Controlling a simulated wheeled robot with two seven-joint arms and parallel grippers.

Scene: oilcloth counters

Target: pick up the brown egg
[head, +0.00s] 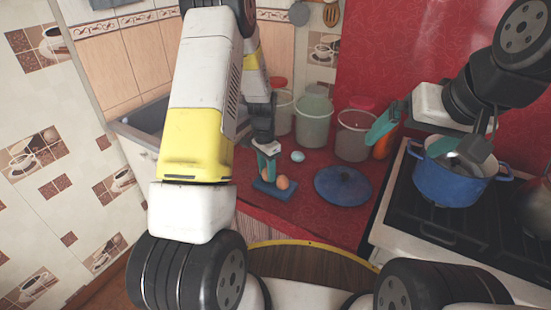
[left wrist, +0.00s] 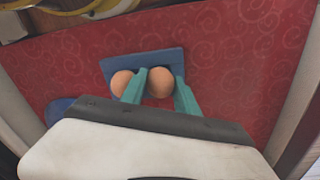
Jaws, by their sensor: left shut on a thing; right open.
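Two brown-orange eggs show at a small blue tray on the red counter. My left gripper (head: 268,160) points down over the tray (head: 262,187), its teal fingers shut on one brown egg (left wrist: 160,82). The fingers hide part of that egg in the head view. The other brown egg (head: 282,183) is beside the fingers, and shows left of them in the left wrist view (left wrist: 121,81). I cannot tell whether the held egg touches the tray. My right gripper (head: 412,136) is open beside the blue pot, away from the eggs.
A pale bluish egg-like thing (head: 297,156) lies behind the tray. Clear containers (head: 313,122) stand at the back. The blue pot (head: 450,182) is on the stove (head: 425,215). A sink (head: 150,117) is at left.

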